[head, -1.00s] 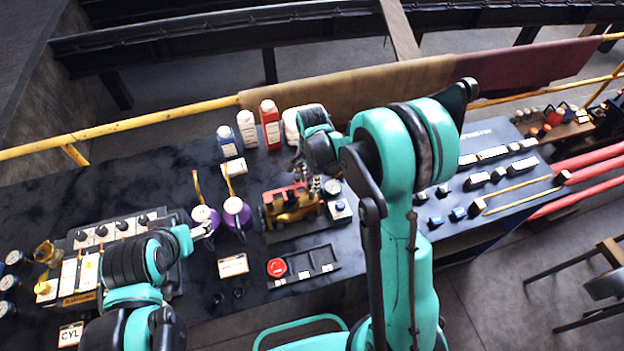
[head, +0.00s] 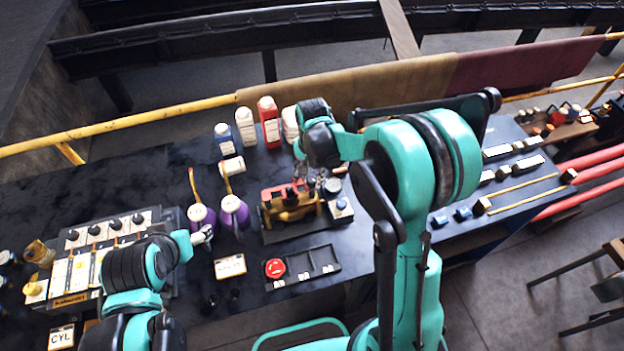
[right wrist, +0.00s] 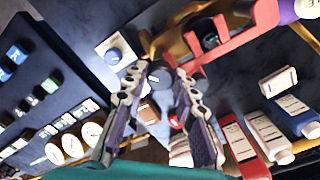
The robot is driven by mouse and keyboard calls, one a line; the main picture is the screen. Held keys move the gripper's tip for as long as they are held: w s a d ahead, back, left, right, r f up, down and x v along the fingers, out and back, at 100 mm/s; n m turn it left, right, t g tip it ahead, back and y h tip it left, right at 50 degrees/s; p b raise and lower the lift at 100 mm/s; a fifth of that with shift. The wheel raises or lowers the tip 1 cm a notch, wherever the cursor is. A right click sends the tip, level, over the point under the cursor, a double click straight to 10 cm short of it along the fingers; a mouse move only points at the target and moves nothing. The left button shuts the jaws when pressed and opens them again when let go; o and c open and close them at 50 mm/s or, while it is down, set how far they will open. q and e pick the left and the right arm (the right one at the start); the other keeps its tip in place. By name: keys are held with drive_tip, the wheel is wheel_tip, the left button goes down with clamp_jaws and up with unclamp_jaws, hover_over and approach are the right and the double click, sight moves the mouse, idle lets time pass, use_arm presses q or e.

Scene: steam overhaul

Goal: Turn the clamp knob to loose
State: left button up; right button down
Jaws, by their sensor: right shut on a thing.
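My right gripper (right wrist: 161,73) is shut on the knob, one finger at each side, reaching down from behind the fixture. Its fingers are small and partly hidden in the head view. The knob's marking is too small to read. My left gripper (head: 204,236) is at the left, near the purple bottles; its jaw opening is unclear.
A blue knob on a white block (head: 341,208) stands right beside the fixture. Two purple oil cans (head: 234,212) are at its left. White, red and blue bottles (head: 270,122) stand behind. A black tray with a red button (head: 275,268) lies in front.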

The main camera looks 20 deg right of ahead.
drive_tip(key=n+b, duration=0.2)
drive_tip(key=n, duration=0.4)
drive_tip(key=n+b, duration=0.1)
drive_tip(key=n, duration=0.6)
drive_tip(key=shift+n+b, duration=0.4)
drive_tip(key=n, duration=0.3)
drive_tip(key=shift+n+b, duration=0.3)
drive_tip(key=n, duration=0.3)
drive_tip(key=shift+n, duration=0.3)
drive_tip(key=n, duration=0.3)
drive_tip(key=shift+n+b, duration=0.3)
drive_tip(key=shift+b, duration=0.1)
drive_tip(key=shift+n, duration=1.9)
